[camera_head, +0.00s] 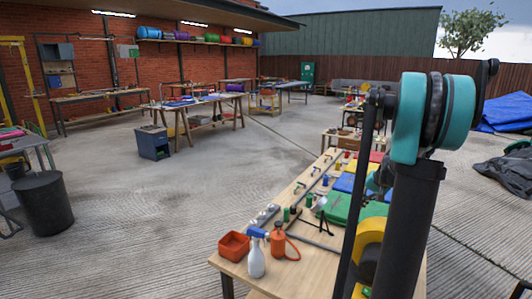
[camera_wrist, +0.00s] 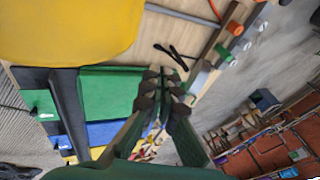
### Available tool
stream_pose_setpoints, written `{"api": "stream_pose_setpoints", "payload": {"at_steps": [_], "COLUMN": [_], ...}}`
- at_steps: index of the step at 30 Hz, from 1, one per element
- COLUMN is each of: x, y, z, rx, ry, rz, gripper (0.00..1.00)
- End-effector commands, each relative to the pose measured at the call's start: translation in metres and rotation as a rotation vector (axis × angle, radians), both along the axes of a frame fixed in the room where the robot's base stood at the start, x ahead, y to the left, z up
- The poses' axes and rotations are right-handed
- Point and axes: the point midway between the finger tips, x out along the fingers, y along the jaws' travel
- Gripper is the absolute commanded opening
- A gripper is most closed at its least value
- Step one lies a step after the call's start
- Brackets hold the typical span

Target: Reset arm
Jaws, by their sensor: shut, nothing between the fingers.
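My gripper (camera_wrist: 165,90) shows in the wrist view, its dark fingers drawn together with nothing held between them. It appears over the worktable, beside a green folded sheet (camera_wrist: 105,98). In the head view my arm stands folded at the right, in front of the worktable (camera_head: 228,267), and hides part of it. My gripper cannot be made out in the head view.
A red bin (camera_head: 234,246), a white spray bottle (camera_head: 256,258) and an orange bottle (camera_head: 278,241) stand on the table's near end. A dark barrel (camera_head: 45,203) stands at left. Blue tarps (camera_head: 505,112) lie at right.

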Motion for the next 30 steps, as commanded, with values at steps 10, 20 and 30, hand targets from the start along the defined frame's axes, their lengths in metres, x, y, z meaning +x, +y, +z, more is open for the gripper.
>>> {"api": "stream_pose_setpoints", "payload": {"at_steps": [10,20,30], "x": [-0.129,-0.255,-0.297], "y": [0.125,0.18,0.187], "z": [-0.018,-0.061,-0.081], "rx": [-0.178,-0.34,-0.396], "ry": [0.015,-0.009,-0.024], "rz": [0.186,0.347,0.401], "gripper": [0.0,0.0,0.0]}}
